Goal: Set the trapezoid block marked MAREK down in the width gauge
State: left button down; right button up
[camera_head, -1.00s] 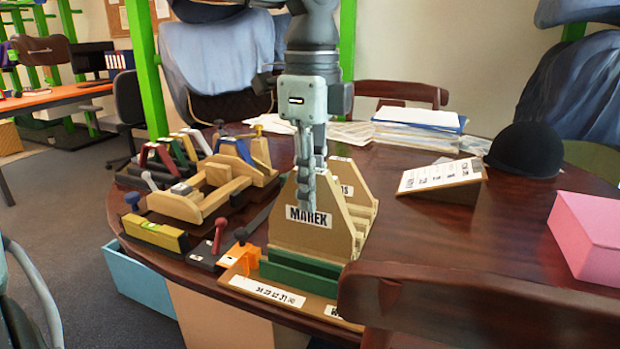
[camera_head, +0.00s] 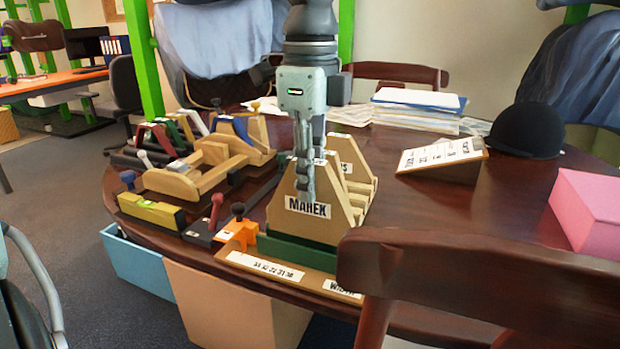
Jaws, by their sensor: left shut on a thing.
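The tan trapezoid block marked MAREK (camera_head: 287,212) stands upright at the green-walled width gauge (camera_head: 300,253). Its lower edge is hidden behind the green front wall, so I cannot tell whether it touches the bottom. My left gripper (camera_head: 306,190) comes down from above and is shut on the block's upper part, its near finger over the front face. The gauge sits on a tan board with a number strip (camera_head: 264,267) and a partly hidden WIDTH label. My right gripper is not in view.
More tan trapezoid blocks (camera_head: 352,160) stand just behind. An orange piece with a dark knob (camera_head: 239,233), a yellow level (camera_head: 150,211) and a wooden frame (camera_head: 200,180) lie left. A chair back (camera_head: 450,275) blocks the front right. A sign (camera_head: 441,155) and black hat (camera_head: 527,130) stand farther right.

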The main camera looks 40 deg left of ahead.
pick_arm(q)
jog(key=shift+b, duration=0.35)
dwell(0.5)
jog(key=shift+f+b, duration=2.15)
jog(key=shift+b, duration=0.35)
dwell(1.4)
jog(key=shift+b, duration=0.35)
dwell(0.8)
dwell(0.4)
jog(key=c, duration=1)
grip_release()
jog(key=shift+r+p, duration=1.5)
jog(key=shift+r, duration=0.95)
